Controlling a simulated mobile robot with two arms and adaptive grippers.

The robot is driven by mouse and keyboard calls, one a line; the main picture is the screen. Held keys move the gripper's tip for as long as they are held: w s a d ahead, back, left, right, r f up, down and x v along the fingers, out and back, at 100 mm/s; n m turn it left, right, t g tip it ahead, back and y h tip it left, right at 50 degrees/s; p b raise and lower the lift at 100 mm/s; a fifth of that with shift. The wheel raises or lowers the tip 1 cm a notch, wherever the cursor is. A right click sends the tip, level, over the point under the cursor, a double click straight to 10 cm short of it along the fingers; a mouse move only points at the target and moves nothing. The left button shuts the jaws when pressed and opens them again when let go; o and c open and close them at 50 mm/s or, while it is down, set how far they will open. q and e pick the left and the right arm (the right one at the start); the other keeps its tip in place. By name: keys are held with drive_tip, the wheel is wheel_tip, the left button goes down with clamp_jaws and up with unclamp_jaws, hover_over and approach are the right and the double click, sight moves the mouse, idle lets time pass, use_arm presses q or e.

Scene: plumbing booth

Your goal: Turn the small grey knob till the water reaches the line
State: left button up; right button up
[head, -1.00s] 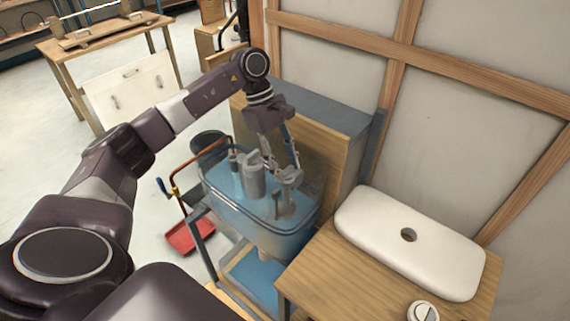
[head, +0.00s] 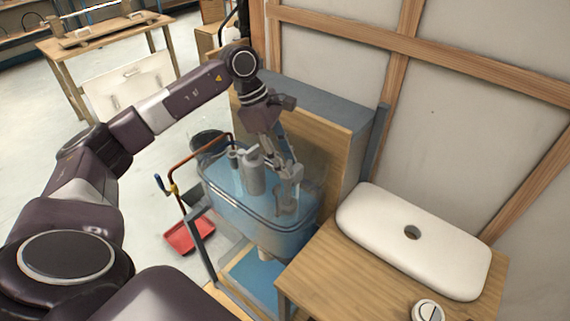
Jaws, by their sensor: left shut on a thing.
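A clear cistern tank (head: 262,215) with blue water in it stands on a grey frame, left of the wooden bench. A grey cylindrical valve (head: 252,172) stands upright inside, with a thinner grey fitting (head: 233,160) to its left. My left gripper (head: 291,178) reaches down into the right part of the tank. It is shut on a small grey part at the top of the right-hand fitting, which I take to be the knob; its fingers mostly hide it. I cannot make out the line on the tank. My right gripper is not in view.
A white tank lid (head: 385,235) and a round white button (head: 427,311) lie on the wooden bench (head: 340,275). A red tray (head: 190,235) is on the floor. A wooden panel stands behind the tank.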

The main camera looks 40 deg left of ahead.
use_arm(q)
drive_tip(key=n+t+b, duration=0.1)
drive_tip(key=n, duration=0.2)
drive_tip(key=shift+d+n+y+b, duration=0.1)
drive_tip(key=shift+n+y+b, duration=0.2)
drive_tip(key=shift+r+n+t, duration=0.1)
drive_tip(key=shift+n+t, duration=0.2)
drive_tip(key=shift+n, duration=0.1)
drive_tip(key=o, duration=1.1)
drive_tip(key=shift+o, duration=0.3)
drive_tip(key=shift+s, duration=0.1)
drive_tip(key=v, duration=1.2)
drive_tip(key=shift+d, duration=0.2)
